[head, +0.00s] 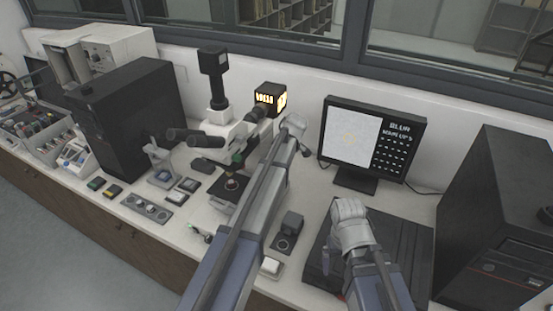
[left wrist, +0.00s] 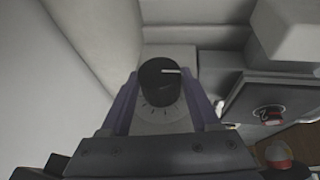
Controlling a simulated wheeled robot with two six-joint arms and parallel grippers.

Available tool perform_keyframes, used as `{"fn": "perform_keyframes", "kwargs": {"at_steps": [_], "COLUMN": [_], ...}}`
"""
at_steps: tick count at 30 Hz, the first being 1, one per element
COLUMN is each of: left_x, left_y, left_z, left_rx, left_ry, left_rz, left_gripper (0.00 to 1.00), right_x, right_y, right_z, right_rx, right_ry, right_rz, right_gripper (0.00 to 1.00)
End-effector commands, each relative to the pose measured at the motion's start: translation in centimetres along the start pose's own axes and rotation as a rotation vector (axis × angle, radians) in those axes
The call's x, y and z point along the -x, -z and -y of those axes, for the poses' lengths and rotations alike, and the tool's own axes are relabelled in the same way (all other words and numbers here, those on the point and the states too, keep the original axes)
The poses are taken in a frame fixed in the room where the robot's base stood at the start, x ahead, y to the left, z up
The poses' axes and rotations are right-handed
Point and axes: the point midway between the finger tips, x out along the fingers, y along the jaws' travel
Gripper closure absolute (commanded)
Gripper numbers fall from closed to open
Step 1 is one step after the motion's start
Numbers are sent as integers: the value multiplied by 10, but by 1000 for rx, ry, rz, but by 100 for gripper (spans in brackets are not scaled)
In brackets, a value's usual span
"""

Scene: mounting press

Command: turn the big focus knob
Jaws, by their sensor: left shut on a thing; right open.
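The big focus knob (left wrist: 160,82) shows in the left wrist view as a black round knob with a white pointer line towards the right and tick marks below it. My left gripper (left wrist: 161,92) has one purple finger on each side of the knob and is shut on it. The white microscope (head: 226,130) stands at the middle back of the bench in the head view; there my left arm covers its right side and the knob is hidden. My right gripper (head: 349,212) is open and empty above a dark flat box.
A monitor (head: 372,138) showing the word BLUR stands at the back. A black computer case (head: 500,220) is at the right and a black cabinet (head: 130,115) at the left. Small boxes (head: 183,187) and a grey panel (head: 147,207) lie near the front edge.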

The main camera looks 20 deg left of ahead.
Motion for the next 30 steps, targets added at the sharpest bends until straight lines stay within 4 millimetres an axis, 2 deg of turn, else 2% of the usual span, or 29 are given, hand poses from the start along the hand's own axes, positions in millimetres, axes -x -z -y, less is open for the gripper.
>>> {"fn": "perform_keyframes", "kwargs": {"at_steps": [7, 18, 30], "left_x": [-1, -4, -2], "left_y": [0, -2, -2], "left_z": [-7, -8, -7], "left_rx": [-68, -162, -208], "left_ry": [165, 398, 507], "left_rz": [5, 14, 18], "left_gripper": [93, 93, 93], "right_x": [4, -4, -10], "right_y": [0, 0, 1], "right_z": [0, 0, 1], "right_rx": [-1, 0, 1], "right_ry": [0, 0, 0], "right_rz": [0, 0, 0], "right_gripper": [7, 7, 7]}}
